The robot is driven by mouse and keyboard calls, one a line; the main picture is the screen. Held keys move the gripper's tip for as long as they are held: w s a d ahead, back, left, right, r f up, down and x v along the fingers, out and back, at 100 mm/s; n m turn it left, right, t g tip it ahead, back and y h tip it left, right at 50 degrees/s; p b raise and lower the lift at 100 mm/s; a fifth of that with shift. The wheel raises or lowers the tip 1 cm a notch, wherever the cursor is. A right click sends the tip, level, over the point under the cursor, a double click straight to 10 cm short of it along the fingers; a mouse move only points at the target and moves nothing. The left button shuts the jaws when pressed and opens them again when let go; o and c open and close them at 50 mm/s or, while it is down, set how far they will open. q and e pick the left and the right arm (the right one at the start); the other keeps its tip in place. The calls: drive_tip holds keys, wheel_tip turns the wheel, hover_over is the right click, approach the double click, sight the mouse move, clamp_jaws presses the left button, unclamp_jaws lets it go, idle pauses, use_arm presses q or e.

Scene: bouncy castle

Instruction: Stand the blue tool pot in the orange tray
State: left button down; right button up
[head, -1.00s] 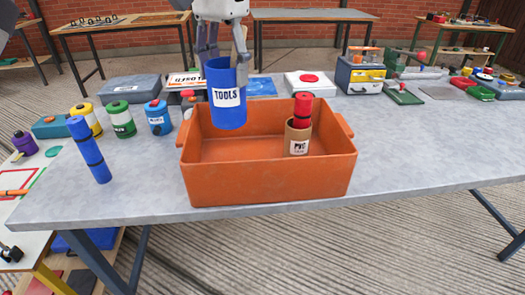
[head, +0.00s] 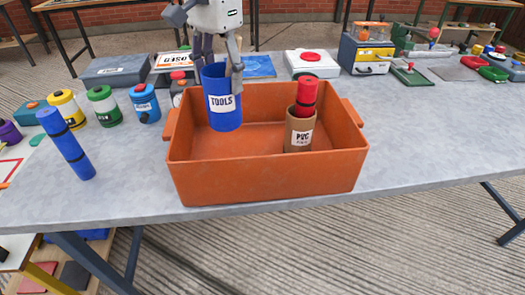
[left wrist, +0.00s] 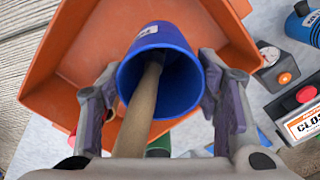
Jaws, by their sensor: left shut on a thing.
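The blue tool pot (head: 224,112), labelled TOOLS, is upright over the back left part of the orange tray (head: 262,176). Its lower part shows inside the tray; I cannot tell whether its base touches the floor. My left gripper (head: 219,72) is shut on the pot near its rim from above. In the left wrist view, the fingers (left wrist: 166,90) hold opposite sides of the blue pot (left wrist: 178,82), and a wooden handle (left wrist: 140,110) sticks out of it. A brown PVC pot (head: 299,128) with a red roll (head: 307,97) stands in the tray's right side. My right gripper is out of view.
Yellow, green and blue jars (head: 145,103) stand left of the tray. Boxes and an orange-labelled sign (head: 173,60) are behind. The tray's front middle and the table to its right are clear.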

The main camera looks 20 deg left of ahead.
sight(225, 119)
use_arm(q)
wheel_tip(225, 119, down, 10)
drive_tip(key=shift+r, duration=0.1)
drive_tip(key=c, duration=0.5)
unclamp_jaws()
wheel_tip(225, 119, up, 12)
idle(0.4)
